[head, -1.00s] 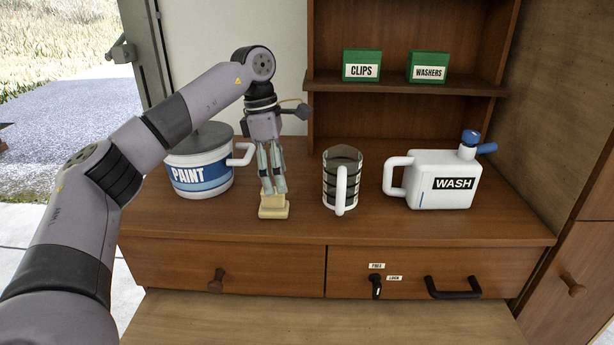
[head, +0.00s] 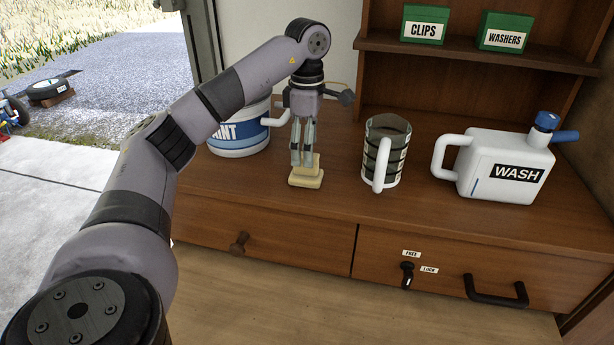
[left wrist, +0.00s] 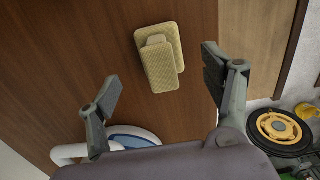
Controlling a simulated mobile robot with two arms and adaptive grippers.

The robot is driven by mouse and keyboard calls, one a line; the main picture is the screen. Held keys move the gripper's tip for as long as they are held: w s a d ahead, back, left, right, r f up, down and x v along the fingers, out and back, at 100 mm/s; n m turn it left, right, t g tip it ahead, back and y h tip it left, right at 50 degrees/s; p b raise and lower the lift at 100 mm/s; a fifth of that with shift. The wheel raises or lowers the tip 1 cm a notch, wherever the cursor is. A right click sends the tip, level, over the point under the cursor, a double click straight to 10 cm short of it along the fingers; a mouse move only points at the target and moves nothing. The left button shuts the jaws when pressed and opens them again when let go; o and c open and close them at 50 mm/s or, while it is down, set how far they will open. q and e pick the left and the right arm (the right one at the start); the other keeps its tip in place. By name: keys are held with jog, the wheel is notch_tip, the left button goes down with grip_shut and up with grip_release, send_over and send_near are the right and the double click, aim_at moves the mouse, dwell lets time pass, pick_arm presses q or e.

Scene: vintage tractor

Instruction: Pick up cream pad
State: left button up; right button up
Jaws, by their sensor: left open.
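The cream pad (head: 306,182) lies on the brown wooden worktop, left of the clear striped mug. It has a flat base and a raised cream block on top. My left gripper (head: 302,160) points down just above it, with the fingertips overlapping the raised part in the head view. In the left wrist view the pad (left wrist: 162,72) shows between and beyond the two spread fingertips (left wrist: 162,84). The gripper is open and holds nothing. I cannot tell whether a finger touches the pad. My right gripper is not in view.
The paint pot (head: 240,135) stands close behind and left of my gripper. The striped mug (head: 385,152) and the white WASH can (head: 505,168) stand to the right. Green CLIPS (head: 424,25) and WASHERS (head: 504,33) boxes sit on the shelf. Drawers (head: 270,235) are below the worktop.

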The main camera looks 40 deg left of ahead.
aim_at(303, 169)
pick_arm(q)
jog(key=shift+s+f, duration=0.1)
jog(key=shift+f, duration=0.55)
jog(key=f+p, duration=0.1)
jog(key=f, duration=0.1)
jog(key=f+p, duration=0.1)
jog(key=f, duration=0.1)
jog(key=shift+s+a, duration=0.2)
jog(key=shift+a, duration=0.2)
jog(key=shift+f, duration=0.7)
jog(key=shift+c, duration=0.4)
jog(key=c, duration=1.2)
